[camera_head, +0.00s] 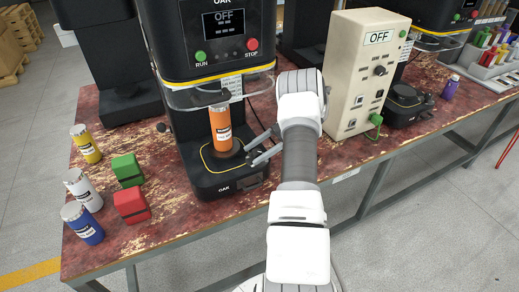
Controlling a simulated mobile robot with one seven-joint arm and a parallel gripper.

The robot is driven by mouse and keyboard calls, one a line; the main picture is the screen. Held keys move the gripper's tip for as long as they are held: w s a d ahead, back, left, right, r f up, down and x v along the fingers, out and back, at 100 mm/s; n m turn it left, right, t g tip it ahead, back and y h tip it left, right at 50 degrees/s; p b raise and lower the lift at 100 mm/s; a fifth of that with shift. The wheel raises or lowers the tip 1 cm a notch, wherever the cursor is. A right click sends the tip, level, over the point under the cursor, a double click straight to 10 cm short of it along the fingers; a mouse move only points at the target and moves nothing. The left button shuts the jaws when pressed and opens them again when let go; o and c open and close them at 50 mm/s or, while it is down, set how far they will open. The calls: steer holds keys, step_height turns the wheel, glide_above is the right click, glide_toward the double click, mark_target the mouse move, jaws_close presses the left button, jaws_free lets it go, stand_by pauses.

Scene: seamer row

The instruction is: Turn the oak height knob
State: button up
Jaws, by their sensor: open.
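The oak machine (213,48) is black, with a screen reading OFF, a green RUN button (200,57) and a red STOP button (252,44). Its base (205,185) carries the OAK label at the front. An orange can (220,130) stands upright on the base's round plate. My gripper (250,153) is open, its two grey fingers pointing left, just right of the can's lower part and above the base's right side. I see nothing between the fingers. I cannot clearly make out the height knob; a small dark part (253,181) shows at the base's front right.
Yellow (86,144), white (83,189) and blue (82,223) cans stand at the left, beside green (127,170) and red (132,204) blocks. A beige control box (362,70) reading OFF stands right of my arm. A clear guard (215,95) hangs above the orange can.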

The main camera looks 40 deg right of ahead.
steer(key=p+v, duration=0.2)
steer(key=v, duration=1)
stand_by(0.6)
